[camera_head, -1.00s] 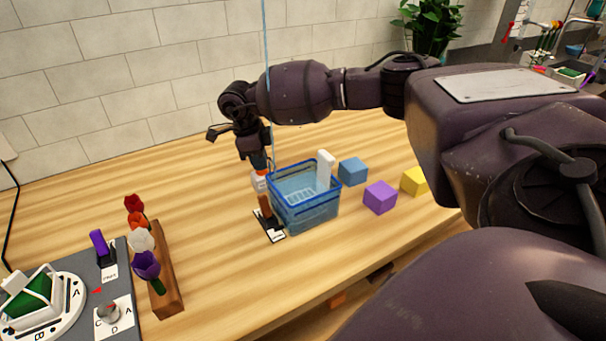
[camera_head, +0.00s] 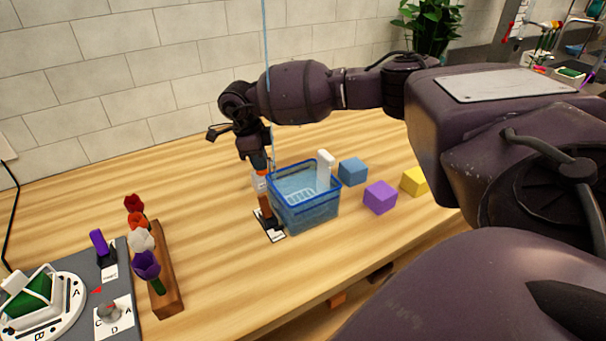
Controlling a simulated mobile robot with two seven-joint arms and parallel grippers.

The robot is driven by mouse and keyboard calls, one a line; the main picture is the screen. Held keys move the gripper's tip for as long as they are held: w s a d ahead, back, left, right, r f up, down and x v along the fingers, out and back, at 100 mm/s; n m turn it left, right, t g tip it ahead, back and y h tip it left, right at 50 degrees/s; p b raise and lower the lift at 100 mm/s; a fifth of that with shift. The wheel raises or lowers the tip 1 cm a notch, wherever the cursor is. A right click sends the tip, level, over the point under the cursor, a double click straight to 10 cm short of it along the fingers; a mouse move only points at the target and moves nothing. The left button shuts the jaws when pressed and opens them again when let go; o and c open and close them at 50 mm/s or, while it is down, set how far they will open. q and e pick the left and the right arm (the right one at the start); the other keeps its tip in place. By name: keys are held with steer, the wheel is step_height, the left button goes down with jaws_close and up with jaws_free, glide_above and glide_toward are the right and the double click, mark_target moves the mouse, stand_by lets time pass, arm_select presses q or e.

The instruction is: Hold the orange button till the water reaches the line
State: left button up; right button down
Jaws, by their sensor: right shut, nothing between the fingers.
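The orange button (camera_head: 266,208) is a small orange-brown upright piece on a dark base with a white label, just left of the basin. My right gripper (camera_head: 261,180) points down over it, shut and empty, its pale tip at or very near the button's top. I cannot tell whether it presses. The clear blue basin (camera_head: 308,214) has a bright blue rim and pale blue inside. The water level and any line are too small to make out. A thin light-blue vertical strand (camera_head: 266,40) runs down beside my wrist. My left gripper is out of view.
A white upright piece (camera_head: 325,168) stands at the basin. Blue (camera_head: 352,171), purple (camera_head: 380,197) and yellow (camera_head: 414,181) cubes lie right of it. A wooden flower rack (camera_head: 168,285) and a grey panel (camera_head: 122,268) stand at left. The table between is clear.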

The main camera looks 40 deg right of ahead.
stand_by(0.4)
step_height(320, 180, up, 4)
steer(key=shift+r+p, duration=0.2)
steer(key=shift+p, duration=0.9)
steer(key=shift+f, duration=0.2)
